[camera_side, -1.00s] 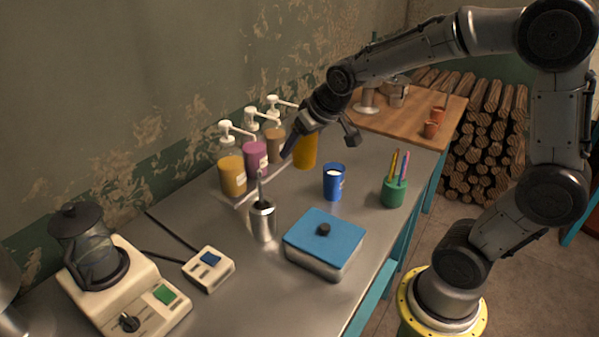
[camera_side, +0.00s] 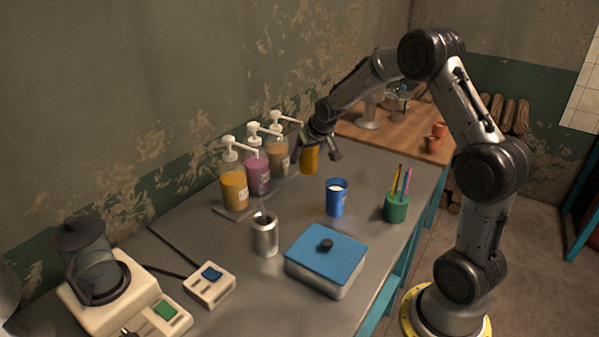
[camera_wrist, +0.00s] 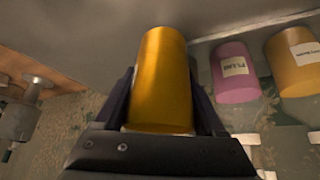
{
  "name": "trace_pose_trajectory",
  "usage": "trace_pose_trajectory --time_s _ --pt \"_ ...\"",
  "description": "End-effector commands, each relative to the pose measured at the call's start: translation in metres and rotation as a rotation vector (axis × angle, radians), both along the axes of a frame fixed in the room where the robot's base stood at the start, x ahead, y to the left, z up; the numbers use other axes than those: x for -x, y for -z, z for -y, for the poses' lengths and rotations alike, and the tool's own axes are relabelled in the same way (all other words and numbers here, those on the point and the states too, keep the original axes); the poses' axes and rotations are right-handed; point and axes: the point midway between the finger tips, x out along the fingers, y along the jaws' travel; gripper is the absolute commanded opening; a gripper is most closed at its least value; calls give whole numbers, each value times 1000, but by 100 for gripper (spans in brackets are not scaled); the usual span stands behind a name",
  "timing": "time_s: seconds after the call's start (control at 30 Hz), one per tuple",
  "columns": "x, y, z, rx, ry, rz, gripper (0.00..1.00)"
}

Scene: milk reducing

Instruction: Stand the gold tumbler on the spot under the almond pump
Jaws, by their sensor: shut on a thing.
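My gripper (camera_side: 318,146) is shut on the gold tumbler (camera_side: 310,160), a plain yellow-gold cup. The wrist view shows the tumbler (camera_wrist: 160,80) between both fingers (camera_wrist: 160,105). In the side view it is just right of the tan pump bottle (camera_side: 279,158), apart from the spot under its spout. I cannot tell whether its base touches the table. The tan bottle's label is too small to read; its colour suits almond. The purple bottle (camera_side: 258,175), labelled PLUM in the wrist view (camera_wrist: 235,72), and the orange bottle (camera_side: 235,188) stand left of it.
A blue cup (camera_side: 336,198) with white contents, a green pen holder (camera_side: 396,207), a steel cup (camera_side: 265,235) and a blue-lidded box (camera_side: 326,262) stand in front. A wooden table (camera_side: 385,134) adjoins behind. Bare metal tabletop lies between the bottles and blue cup.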

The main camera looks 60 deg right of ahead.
Motion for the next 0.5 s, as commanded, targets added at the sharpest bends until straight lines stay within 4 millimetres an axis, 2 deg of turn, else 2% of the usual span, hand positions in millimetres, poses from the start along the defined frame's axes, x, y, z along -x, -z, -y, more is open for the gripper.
trace_pose_trajectory --time_s 0.03,0.13,0.5 --pt "-7 11 3 -1 -1 -3 3" --pt "-17 24 9 0 0 -1 3" --pt "-32 49 16 1 0 -2 3"
